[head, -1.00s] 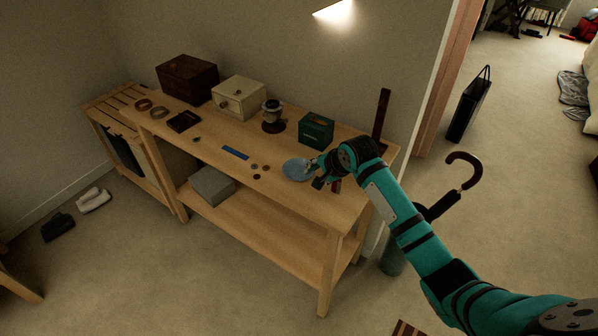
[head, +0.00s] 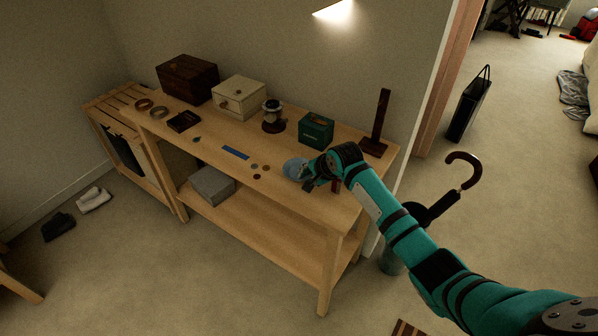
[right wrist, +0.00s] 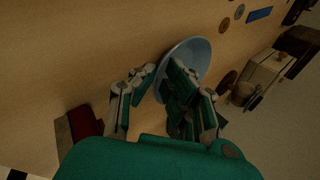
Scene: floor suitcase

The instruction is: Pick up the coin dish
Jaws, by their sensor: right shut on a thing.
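The coin dish is a shallow light-blue round dish (head: 294,168) at the front middle of the wooden table. My right gripper (head: 309,174) is at the dish's right side in the head view and covers part of it. In the right wrist view the dish (right wrist: 186,58) is tilted, with its rim between the fingers of my right gripper (right wrist: 170,82). The gripper is shut on the dish's near edge. I cannot tell whether the dish still touches the table. My left gripper is not in view.
Coins (head: 257,176) and a blue strip (head: 235,153) lie left of the dish. A green box (head: 316,130) stands behind it, and a dark upright stand (head: 380,122) is at the right back. A dark red object (right wrist: 84,122) lies near the gripper.

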